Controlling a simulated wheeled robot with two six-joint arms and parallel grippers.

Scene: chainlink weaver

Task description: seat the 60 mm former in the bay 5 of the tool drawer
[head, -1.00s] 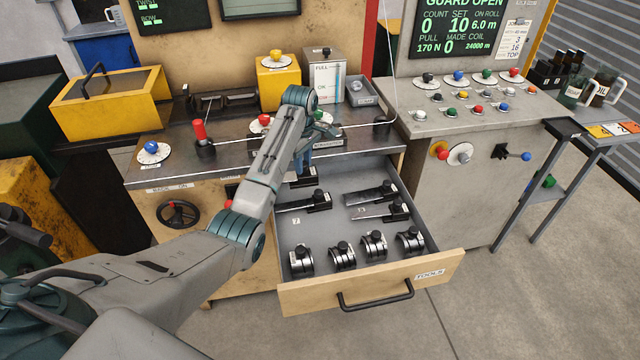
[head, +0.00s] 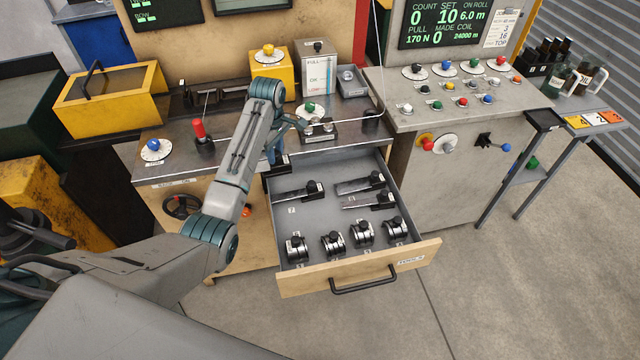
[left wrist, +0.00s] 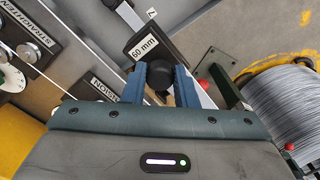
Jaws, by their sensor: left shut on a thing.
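The 60 mm former shows in the left wrist view as a black block with a white "60 mm" label (left wrist: 145,47) and a dark round knob. My left gripper (left wrist: 161,84) is shut on that knob with its blue fingers. In the head view my left gripper (head: 275,152) is over the back left of the open tool drawer (head: 430,248), mostly hidden by my arm. Only a dark part of the former shows below it. I cannot tell whether it touches the drawer floor. Bay 5's mark is not readable. My right gripper is not in view.
Long formers (head: 298,192) with black knobs lie in the drawer's middle, near a "7" label. Several round formers (head: 332,243) stand along its front. The bench top (head: 225,155) edges the drawer's back. Grey drawer floor (head: 325,214) is bare between the rows.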

